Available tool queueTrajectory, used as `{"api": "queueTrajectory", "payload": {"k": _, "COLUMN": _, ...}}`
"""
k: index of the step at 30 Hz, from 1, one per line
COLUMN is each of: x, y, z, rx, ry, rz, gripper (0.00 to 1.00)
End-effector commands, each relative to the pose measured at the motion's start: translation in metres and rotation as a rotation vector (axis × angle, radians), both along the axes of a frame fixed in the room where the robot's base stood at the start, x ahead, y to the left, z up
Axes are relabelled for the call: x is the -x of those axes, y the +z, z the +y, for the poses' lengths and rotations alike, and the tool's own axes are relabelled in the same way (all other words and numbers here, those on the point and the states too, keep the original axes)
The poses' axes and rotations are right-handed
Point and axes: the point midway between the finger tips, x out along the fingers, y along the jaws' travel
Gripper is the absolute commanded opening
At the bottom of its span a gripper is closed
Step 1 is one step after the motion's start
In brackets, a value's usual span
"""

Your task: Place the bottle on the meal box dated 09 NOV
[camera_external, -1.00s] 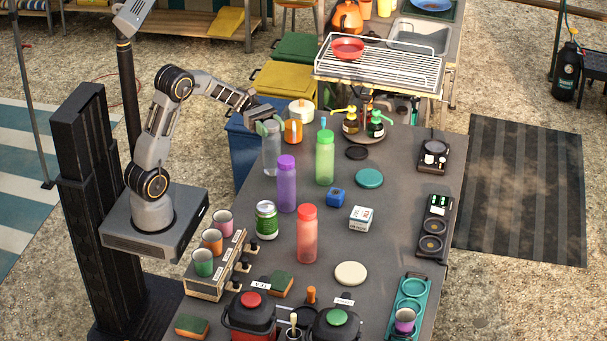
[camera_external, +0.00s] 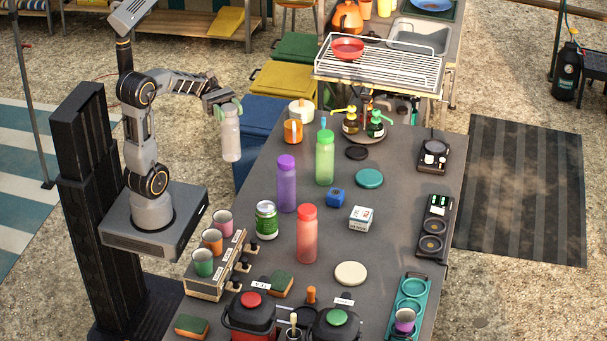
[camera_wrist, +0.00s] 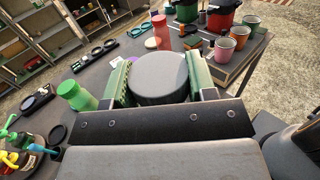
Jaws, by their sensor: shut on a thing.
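My gripper (camera_external: 230,108) is shut on a clear grey bottle (camera_external: 231,138), around its top. The bottle hangs upright, raised left of the table's far left edge. In the wrist view, its dark grey round lid (camera_wrist: 160,76) sits between the green fingers of my gripper (camera_wrist: 159,82). A small white box (camera_external: 361,219) with a printed label stands on the table, right of the red bottle. Its print looks like a date but is too small to read surely.
Purple (camera_external: 286,183), green (camera_external: 324,157) and red (camera_external: 307,234) bottles and a green can (camera_external: 265,219) stand mid-table. A teal disc (camera_external: 369,178) and a cream disc (camera_external: 351,273) lie flat. Cups, black pots and sponges crowd the near end.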

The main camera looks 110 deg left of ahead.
Motion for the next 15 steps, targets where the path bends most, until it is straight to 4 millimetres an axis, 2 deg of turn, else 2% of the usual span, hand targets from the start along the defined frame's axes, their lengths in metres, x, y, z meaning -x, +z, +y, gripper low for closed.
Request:
{"api": "queueTrajectory", "payload": {"k": 8, "x": -0.027, "y": 0.002, "z": -0.039, "rx": -0.001, "ry": -0.175, "rz": -0.001, "gripper": 0.0}}
{"api": "queueTrajectory", "payload": {"k": 15, "x": -0.076, "y": 0.01, "z": -0.074, "rx": 0.0, "ry": -0.268, "rz": -0.001, "gripper": 0.0}}
